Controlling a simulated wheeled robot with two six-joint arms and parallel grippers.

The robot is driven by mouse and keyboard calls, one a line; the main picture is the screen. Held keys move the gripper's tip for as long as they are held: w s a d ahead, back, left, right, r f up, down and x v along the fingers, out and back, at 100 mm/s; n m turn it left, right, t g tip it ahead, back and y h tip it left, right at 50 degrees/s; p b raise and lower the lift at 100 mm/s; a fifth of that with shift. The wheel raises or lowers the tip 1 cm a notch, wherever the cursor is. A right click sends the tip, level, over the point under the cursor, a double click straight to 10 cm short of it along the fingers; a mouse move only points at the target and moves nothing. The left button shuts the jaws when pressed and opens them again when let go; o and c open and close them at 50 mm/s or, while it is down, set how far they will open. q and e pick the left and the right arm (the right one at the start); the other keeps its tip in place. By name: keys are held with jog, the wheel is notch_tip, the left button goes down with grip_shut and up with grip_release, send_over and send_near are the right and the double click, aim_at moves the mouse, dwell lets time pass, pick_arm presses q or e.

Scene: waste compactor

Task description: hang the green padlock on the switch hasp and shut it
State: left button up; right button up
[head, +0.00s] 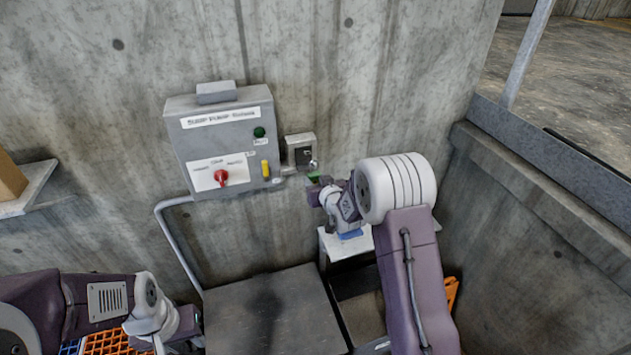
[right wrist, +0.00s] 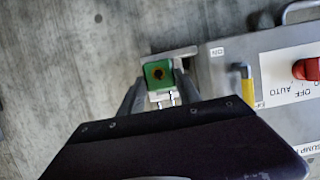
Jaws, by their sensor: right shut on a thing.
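The green padlock (right wrist: 158,73) sits between the fingers of my right gripper (right wrist: 157,88) in the right wrist view, its metal shackle legs pointing towards the bottom of that picture. In the head view a sliver of the padlock (head: 313,178) shows at the tip of my right gripper (head: 318,184). The small grey switch box (head: 300,142) with its dark plate and metal hasp (head: 312,164) is on the wall just above. I cannot tell whether the shackle touches the hasp. My left gripper (head: 180,344) is low at the left, its fingers unclear.
A grey control box (head: 218,138) with a red selector, green lamp and yellow part is left of the switch box. A dark table top (head: 272,312) stands below. A white stand (head: 345,244) is behind my right arm. An orange crate (head: 105,342) is at the lower left.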

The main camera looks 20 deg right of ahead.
aim_at(313, 172)
jog(key=shift+w+a+r, duration=0.1)
jog(key=shift+w, duration=0.4)
jog(key=w, duration=0.4)
jog(key=shift+w, duration=0.35)
jog(key=shift+b, duration=0.6)
dwell(0.6)
jog(key=shift+w+a, duration=0.15)
jog(key=shift+w, duration=1.95)
dwell(0.4)
jog(key=shift+f+b, duration=0.25)
jog(key=shift+b, duration=0.15)
